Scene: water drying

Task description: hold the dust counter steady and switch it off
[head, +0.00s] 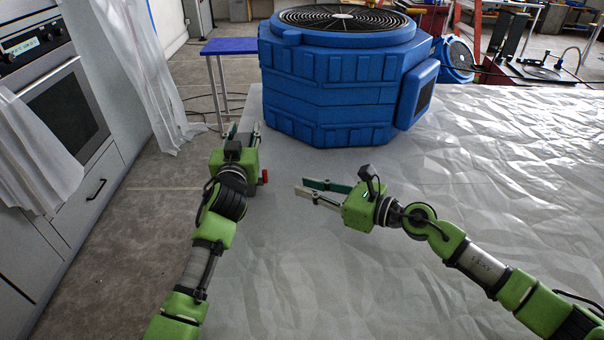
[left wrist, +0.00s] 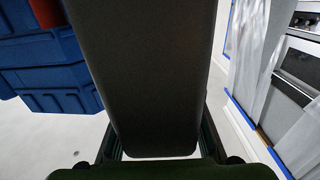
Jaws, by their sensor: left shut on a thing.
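The dust counter (left wrist: 150,80) is a dark, flat-faced body that fills the middle of the left wrist view. My left gripper (head: 243,134) is shut on it, with finger parts on both sides of its lower end. In the head view my gripper and arm hide most of the counter. A small red part (head: 264,176) sticks out at the right of the left gripper; a reddish part (left wrist: 45,12) also shows in the left wrist view. Whether it is the switch I cannot tell. My right gripper (head: 301,187) is open and empty, right of it, fingers pointing left towards the red part.
A large blue fan machine (head: 330,85) stands just beyond the grippers. Crumpled plastic sheeting (head: 500,180) covers the surface at the right. An oven (head: 55,90) and cabinets line the left side, with hanging plastic. A blue-topped table (head: 229,46) stands behind.

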